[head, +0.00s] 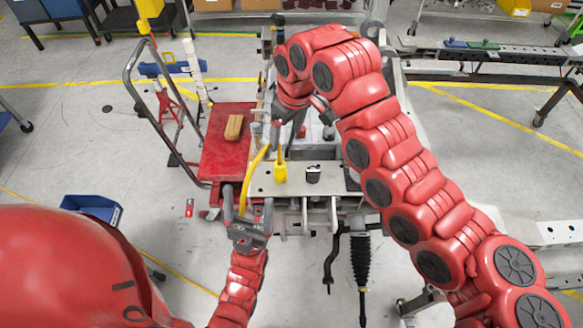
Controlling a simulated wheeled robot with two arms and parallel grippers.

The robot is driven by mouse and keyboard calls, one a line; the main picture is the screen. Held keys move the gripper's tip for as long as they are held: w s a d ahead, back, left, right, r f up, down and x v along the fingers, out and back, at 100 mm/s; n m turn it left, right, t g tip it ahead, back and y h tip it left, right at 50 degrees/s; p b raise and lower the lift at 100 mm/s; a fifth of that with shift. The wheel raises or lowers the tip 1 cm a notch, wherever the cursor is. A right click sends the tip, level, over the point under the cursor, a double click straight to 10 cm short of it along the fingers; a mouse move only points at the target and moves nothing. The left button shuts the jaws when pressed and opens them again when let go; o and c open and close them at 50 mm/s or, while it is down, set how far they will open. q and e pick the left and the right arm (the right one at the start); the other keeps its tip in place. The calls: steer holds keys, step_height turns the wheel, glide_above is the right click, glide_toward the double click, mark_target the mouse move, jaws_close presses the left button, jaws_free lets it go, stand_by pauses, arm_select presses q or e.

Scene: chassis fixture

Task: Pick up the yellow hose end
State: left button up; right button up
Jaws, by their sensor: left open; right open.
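A yellow hose (252,177) curves down along the left side of the grey chassis plate (318,183). Its lower end reaches down toward my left gripper (248,208), which is open with one finger on each side of the hose in the picture. I cannot tell whether they touch. A short yellow piece (280,172) sits on the plate, just right of the hose; whether it joins the hose is unclear. My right gripper (287,137) is open above the plate's upper part, pointing down, partly hidden by its own arm.
A red cart (228,165) with a wooden block (233,127) on it stands left of the plate. A small black-and-silver part (313,174) sits on the plate. A blue bin (93,208) is on the floor at left. A black ribbed shaft (361,265) hangs below the chassis.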

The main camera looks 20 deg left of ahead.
mark_target(281, 164)
steer(key=f, duration=0.7)
steer(key=a+f, duration=0.1)
steer(key=f, duration=0.3)
steer(key=shift+w+f, duration=0.25)
steer(key=shift+f, duration=0.1)
steer(key=shift+w+a+f+p, duration=0.1)
steer(key=shift+a+f+p, duration=0.05)
steer(key=shift+f+p, duration=0.25)
steer(key=f+p, duration=0.1)
steer(key=f, duration=0.1)
steer(key=a+f+p, duration=0.1)
steer(key=f, duration=0.1)
steer(key=shift+w, duration=0.2)
steer(key=shift+w+f, duration=0.1)
steer(key=shift+f, duration=0.25)
jaws_close()
